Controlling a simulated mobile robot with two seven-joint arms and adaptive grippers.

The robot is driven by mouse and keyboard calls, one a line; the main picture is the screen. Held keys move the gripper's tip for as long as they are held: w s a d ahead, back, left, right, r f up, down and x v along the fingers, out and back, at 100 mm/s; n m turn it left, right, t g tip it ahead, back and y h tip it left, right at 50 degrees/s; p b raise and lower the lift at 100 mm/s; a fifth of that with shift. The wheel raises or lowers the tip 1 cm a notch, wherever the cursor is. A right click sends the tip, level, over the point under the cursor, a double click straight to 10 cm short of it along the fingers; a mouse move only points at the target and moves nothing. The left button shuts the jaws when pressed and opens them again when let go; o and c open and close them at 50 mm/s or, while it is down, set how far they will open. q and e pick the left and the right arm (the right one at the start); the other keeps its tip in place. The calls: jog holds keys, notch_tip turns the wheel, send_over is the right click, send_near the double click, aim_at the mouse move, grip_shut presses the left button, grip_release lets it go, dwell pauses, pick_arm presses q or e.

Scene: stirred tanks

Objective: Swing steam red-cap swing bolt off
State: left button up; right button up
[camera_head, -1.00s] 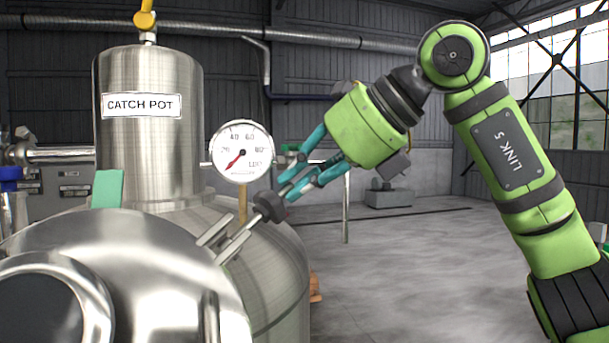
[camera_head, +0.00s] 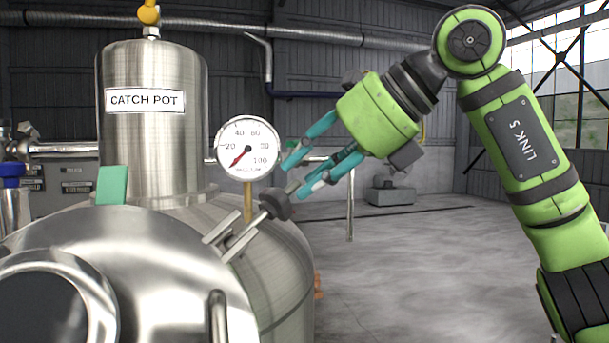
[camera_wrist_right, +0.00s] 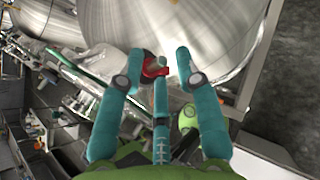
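In the head view a swing bolt with a dark knob (camera_head: 275,206) sticks up and to the right from a slotted metal bracket (camera_head: 230,240) at the edge of the domed steel lid (camera_head: 150,250). The knob looks dark there, with no red visible. In the right wrist view a red and dark cap (camera_wrist_right: 155,68) shows between the fingertips, seemingly the same bolt's end. My right gripper (camera_head: 303,178) is open with its teal fingers spread, just above and right of the knob. It also shows in the wrist view (camera_wrist_right: 160,60), empty. My left gripper is out of view.
A pressure gauge (camera_head: 246,148) on a brass stem stands close behind the bolt, left of my fingers. The steel catch pot (camera_head: 150,75) rises behind the lid. The floor on the right (camera_head: 420,270) is clear.

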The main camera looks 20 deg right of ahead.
jog(key=v, duration=1)
jog(key=shift+s+d, duration=0.25)
jog(key=shift+r, duration=0.15)
